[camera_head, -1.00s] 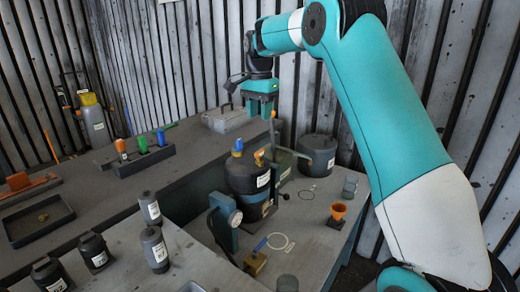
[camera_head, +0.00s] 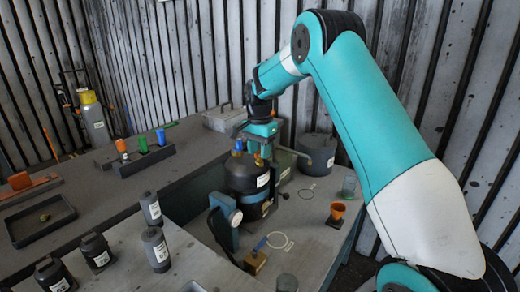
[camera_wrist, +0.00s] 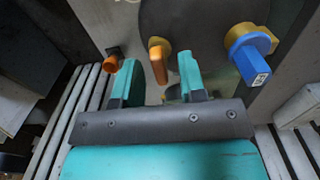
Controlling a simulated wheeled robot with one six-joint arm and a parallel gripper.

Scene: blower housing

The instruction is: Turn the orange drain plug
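The orange drain plug (camera_wrist: 157,62) sits on top of the dark round housing (camera_head: 246,178), with a yellow-orange collar. In the head view it is mostly hidden behind my gripper (camera_head: 258,148), which is just above the housing. In the wrist view my gripper (camera_wrist: 158,80) is open, with its two teal fingers apart. The orange plug's flat handle shows in the gap between the fingertips; I see no finger touching it, and cannot tell the exact height difference. A blue plug (camera_wrist: 250,62) in a yellow collar is right of the fingers.
A gauge on a blue-grey post (camera_head: 226,208) stands before the housing. An orange cup (camera_head: 337,211), a grey pot (camera_head: 317,153) and a brass block with a blue lever (camera_head: 255,262) are nearby. Several dark bottles (camera_head: 155,248) stand at the front left.

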